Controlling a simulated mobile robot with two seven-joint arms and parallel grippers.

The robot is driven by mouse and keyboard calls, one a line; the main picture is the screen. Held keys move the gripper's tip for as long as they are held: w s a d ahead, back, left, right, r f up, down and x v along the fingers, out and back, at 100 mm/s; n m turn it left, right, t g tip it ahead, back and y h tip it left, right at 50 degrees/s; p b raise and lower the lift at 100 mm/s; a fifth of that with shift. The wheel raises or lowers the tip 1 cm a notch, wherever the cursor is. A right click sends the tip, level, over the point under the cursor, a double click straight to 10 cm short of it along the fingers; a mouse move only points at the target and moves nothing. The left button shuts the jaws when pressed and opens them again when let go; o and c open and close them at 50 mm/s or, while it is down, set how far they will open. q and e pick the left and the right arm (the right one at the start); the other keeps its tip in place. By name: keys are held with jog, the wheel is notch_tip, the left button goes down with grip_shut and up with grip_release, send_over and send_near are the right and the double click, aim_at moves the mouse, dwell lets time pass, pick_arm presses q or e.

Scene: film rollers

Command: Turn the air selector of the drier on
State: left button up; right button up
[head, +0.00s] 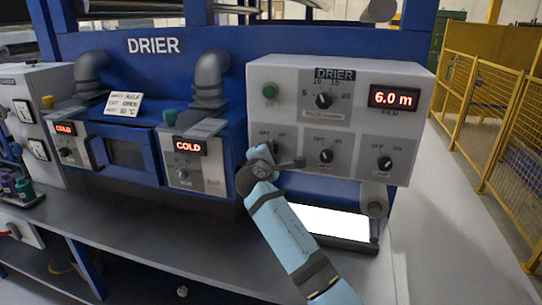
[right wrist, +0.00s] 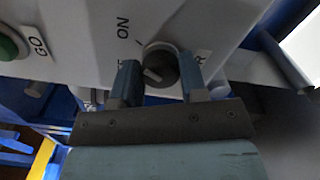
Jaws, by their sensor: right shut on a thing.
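The drier's grey control box (head: 425,105) shows at the right in the head view, with a row of OFF/ON knobs along its lower part. My right gripper (head: 272,152) is at the leftmost of these knobs and largely hides it there. In the right wrist view the fingers of my right gripper (right wrist: 160,77) are closed on both sides of a dark round knob (right wrist: 163,62). The knob's face has a pale mark; I cannot tell which label it points to. An ON label (right wrist: 123,27) is beside it, and another label is partly covered, showing an R. My left gripper is out of view.
Right of my gripper are a middle knob (head: 326,156) and a right knob (head: 385,163). Above are a dial (head: 323,101), a green button (head: 269,91) and a red 6.0 m display (head: 394,97). A lit white panel (head: 325,222) lies below the box.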

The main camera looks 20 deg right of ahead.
jog(key=shift+m, duration=0.3)
dwell(0.4)
jog(key=o, duration=0.9)
jog(key=b+v, duration=0.1)
jog(key=v, duration=1.3)
